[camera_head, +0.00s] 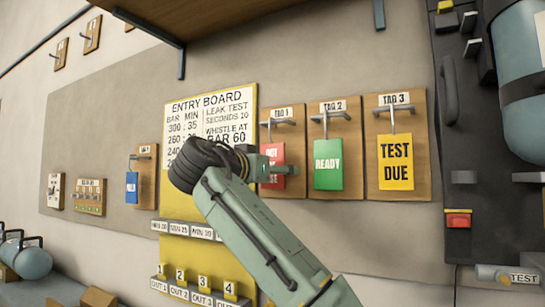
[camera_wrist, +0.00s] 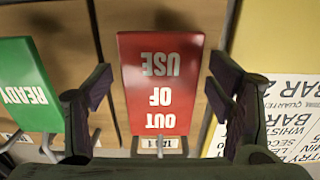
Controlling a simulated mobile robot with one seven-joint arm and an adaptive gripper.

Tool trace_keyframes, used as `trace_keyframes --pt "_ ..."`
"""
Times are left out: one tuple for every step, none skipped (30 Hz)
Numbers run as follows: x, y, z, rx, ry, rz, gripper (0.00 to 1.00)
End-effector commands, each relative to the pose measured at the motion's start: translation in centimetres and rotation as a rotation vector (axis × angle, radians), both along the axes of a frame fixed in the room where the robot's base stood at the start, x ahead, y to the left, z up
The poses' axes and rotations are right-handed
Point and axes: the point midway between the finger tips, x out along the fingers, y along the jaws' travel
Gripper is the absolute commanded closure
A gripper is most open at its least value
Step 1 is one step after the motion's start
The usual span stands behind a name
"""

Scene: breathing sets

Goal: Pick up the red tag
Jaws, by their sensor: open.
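The red tag (camera_head: 274,153), lettered OUT OF USE, hangs from a hook on the TAG 1 board. In the head view, my gripper (camera_head: 278,169) partly covers it. In the wrist view, the red tag (camera_wrist: 160,95) appears upside down, between my two dark fingers. My gripper (camera_wrist: 160,88) is open, with a finger on either side of the tag and visible gaps.
A green READY tag (camera_head: 328,165) hangs close to the right, and a yellow TEST DUE tag (camera_head: 396,162) hangs beyond it. The entry board (camera_head: 185,112) is on the left. A shelf (camera_head: 215,14) juts out above. A cylinder (camera_head: 520,75) stands far right.

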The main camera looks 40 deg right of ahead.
Motion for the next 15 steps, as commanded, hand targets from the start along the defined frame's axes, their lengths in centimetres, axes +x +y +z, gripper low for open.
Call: trace_keyframes --pt "0.04 -0.09 0.00 0.000 0.000 0.000 0.25" --pt "0.05 -0.10 -0.03 0.000 0.000 0.000 0.25" --pt "0.06 -0.08 -0.05 0.000 0.000 0.001 0.25" --pt "0.05 -0.08 -0.06 0.000 0.000 0.001 0.25" --pt "0.05 -0.07 -0.06 0.000 0.000 0.001 0.25" --pt "0.05 -0.05 -0.06 0.000 0.000 0.001 0.25" --pt "0.05 -0.05 -0.06 0.000 0.000 0.001 0.27" --pt "0.05 -0.05 -0.05 0.000 0.000 0.001 0.29" --pt "0.05 -0.04 -0.05 0.000 0.000 0.001 0.32" --pt "0.05 -0.04 -0.05 0.000 0.000 0.001 0.34" --pt "0.05 -0.04 -0.05 0.000 0.000 0.001 0.36" --pt "0.05 -0.03 -0.05 0.000 0.000 0.001 0.38" --pt "0.05 -0.03 -0.05 0.000 0.000 0.001 0.40" --pt "0.05 -0.03 -0.05 0.000 0.000 0.001 0.42" --pt "0.05 -0.03 -0.04 0.000 0.000 0.001 0.45"
